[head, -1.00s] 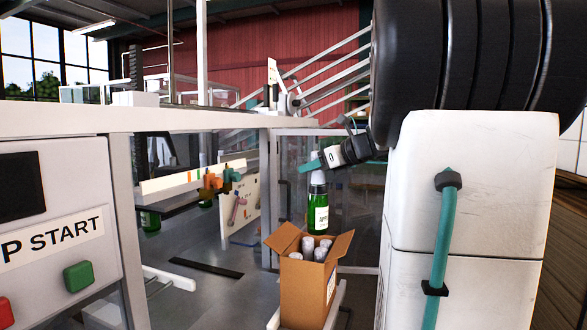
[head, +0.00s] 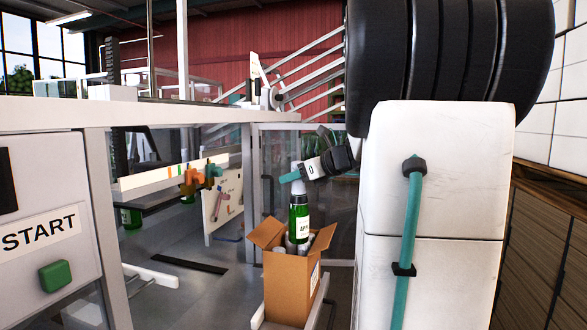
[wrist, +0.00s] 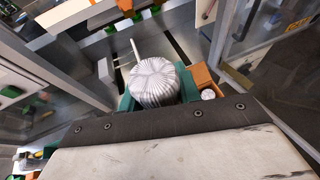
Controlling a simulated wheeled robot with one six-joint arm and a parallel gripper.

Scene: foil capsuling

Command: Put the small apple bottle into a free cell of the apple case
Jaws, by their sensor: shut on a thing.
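The green bottle (head: 299,222) with a white label and silver-white foil top hangs upright from my gripper (head: 296,176), whose teal fingers are shut on its neck. In the wrist view the pleated silver foil top (wrist: 155,80) sits between the teal fingers. The open cardboard case (head: 288,288) stands below, flaps spread, with several silver-topped bottles (head: 279,249) in it. The bottle's lower end is at the case mouth; I cannot tell how far inside it is. The cells are hidden in the head view. The wrist view shows a case edge (wrist: 203,78) and one silver top (wrist: 208,95).
The case stands on a light support (head: 257,316). A machine frame with a START panel (head: 42,232) and green button (head: 54,276) is at left. Clear panels stand behind the case.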

